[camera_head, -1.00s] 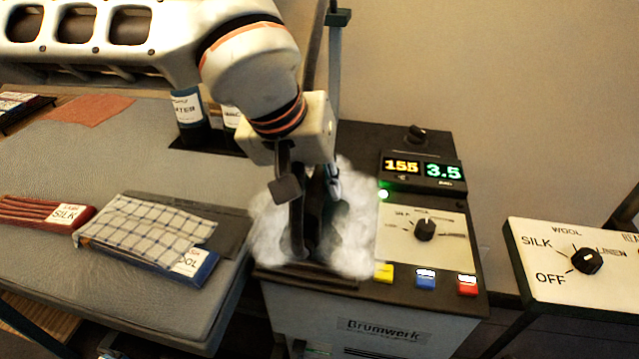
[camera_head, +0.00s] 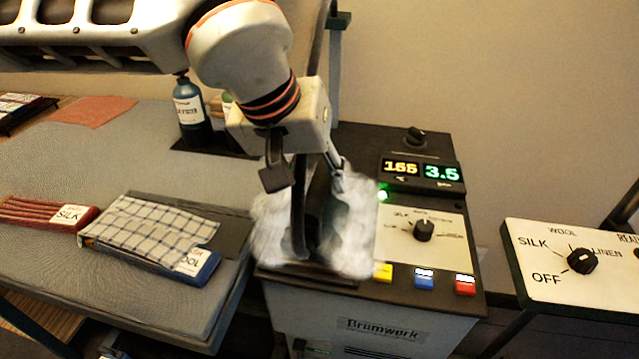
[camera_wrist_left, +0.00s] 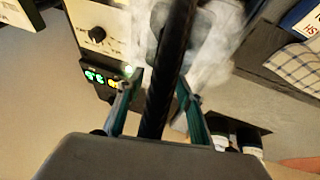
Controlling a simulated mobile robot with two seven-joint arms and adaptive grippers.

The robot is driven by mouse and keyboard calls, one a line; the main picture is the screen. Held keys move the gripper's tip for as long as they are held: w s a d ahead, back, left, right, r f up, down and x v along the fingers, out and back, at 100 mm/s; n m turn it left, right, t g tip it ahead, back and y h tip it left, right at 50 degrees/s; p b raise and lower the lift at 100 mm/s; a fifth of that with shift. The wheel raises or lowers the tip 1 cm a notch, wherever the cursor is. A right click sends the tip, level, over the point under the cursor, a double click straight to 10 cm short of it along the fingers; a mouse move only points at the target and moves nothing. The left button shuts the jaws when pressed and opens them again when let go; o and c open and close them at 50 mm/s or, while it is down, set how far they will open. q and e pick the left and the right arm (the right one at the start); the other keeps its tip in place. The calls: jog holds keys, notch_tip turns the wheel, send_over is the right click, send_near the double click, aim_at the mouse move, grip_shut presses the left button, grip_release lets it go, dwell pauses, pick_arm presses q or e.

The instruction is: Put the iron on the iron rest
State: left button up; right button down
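The iron (camera_head: 304,222) stands on the left part of the steam station, with its black handle pointing up. White steam hides much of its body and how it meets the dark iron rest (camera_head: 312,275) beneath. My left gripper (camera_head: 307,180) is above the iron. In the left wrist view, its two fingers (camera_wrist_left: 158,80) are spread on either side of the black iron handle (camera_wrist_left: 170,60), with gaps visible. My right gripper is in neither view.
The steam station has a lit display (camera_head: 421,171), a dial panel (camera_head: 450,228) and coloured buttons. A separate dial panel (camera_head: 545,290) is at right.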

pick_arm(q)
jog(key=p+v, duration=0.1)
jog(key=v, duration=0.8)
jog(key=shift+s+r+p, duration=0.2)
jog(key=shift+r+p, duration=0.05)
jog(key=shift+p, duration=0.05)
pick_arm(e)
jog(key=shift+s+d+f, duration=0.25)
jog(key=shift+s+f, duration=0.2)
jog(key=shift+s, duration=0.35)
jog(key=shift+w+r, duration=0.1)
